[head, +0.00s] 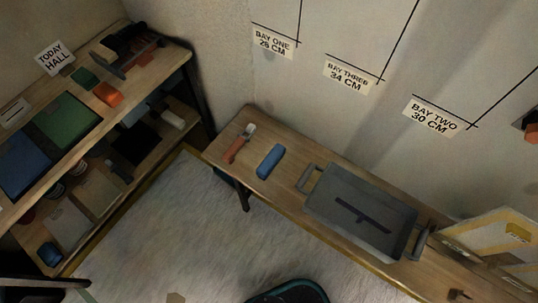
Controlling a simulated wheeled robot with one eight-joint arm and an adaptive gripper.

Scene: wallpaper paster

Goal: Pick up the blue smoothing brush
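A small blue block-like object (270,161), which looks like the blue smoothing brush, lies on the wooden bench (226,150) along the wall. It lies between a red-handled tool on its left and a grey tray on its right, apart from both. Its bristles cannot be made out. My gripper is not recognisable in this head view, and nothing is seen touching the blue object.
The red-handled tool (239,144) and the grey two-handled tray (347,220) share the bench. A board (490,240) stands at its right end. A shelf unit (165,66) at left holds several items, including another blue object (49,254) low down. Pale floor (180,240) lies between.

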